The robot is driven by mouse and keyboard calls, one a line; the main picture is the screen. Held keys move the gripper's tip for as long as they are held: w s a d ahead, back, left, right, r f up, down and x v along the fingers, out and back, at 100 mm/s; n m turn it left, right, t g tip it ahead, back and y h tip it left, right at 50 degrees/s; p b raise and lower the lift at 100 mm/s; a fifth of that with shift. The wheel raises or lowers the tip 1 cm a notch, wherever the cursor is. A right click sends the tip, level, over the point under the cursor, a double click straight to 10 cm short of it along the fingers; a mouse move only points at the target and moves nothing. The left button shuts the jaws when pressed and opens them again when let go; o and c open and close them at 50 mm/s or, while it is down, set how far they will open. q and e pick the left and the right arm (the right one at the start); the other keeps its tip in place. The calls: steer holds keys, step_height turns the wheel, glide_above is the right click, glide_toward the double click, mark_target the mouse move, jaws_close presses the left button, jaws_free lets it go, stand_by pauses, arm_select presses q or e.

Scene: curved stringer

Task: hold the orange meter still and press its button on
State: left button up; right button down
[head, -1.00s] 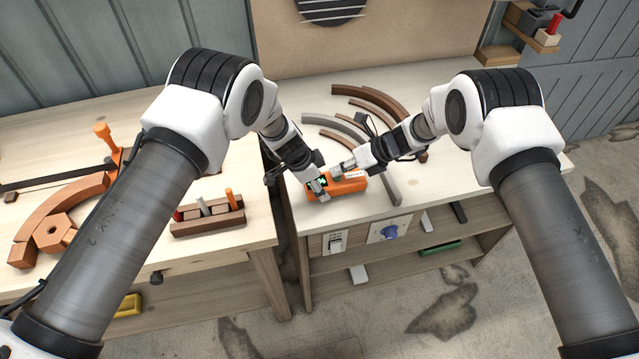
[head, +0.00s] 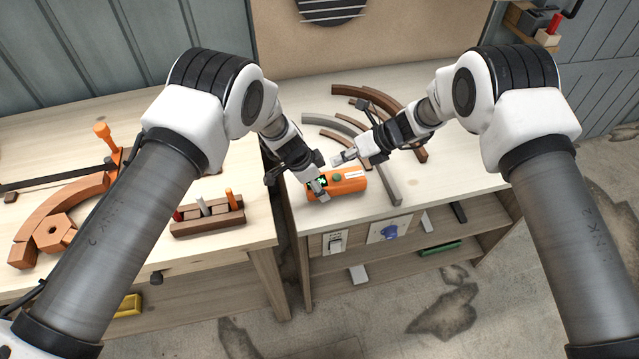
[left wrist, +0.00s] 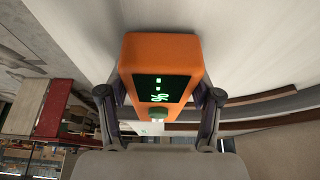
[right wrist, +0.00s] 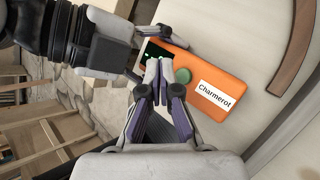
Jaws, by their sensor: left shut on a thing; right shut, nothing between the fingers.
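The orange meter (head: 352,187) lies on the right workbench near its front edge. My left gripper (head: 321,190) is shut on the meter's left end, a finger on either side, as the left wrist view shows (left wrist: 160,50). The meter's dark display (left wrist: 161,88) is lit with green digits. Its round green button (right wrist: 183,75) sits beside the display and is uncovered; it also shows in the head view (head: 337,177). My right gripper (head: 340,159) is shut and empty, above and behind the meter, apart from the button. In the right wrist view its fingertips (right wrist: 160,68) overlap the display.
Several curved wood and grey strips (head: 345,122) lie behind and right of the meter. The left bench holds a clamp (head: 102,133), a curved wood piece (head: 62,205) and a small wooden rack (head: 207,218). A gap separates the benches. The right bench's front-right corner is clear.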

steer(key=shift+r, duration=1.45)
arm_select(q)
steer(key=o, duration=1.5)
steer(key=shift+o, duration=0.7)
steer(key=shift+v, duration=2.5)
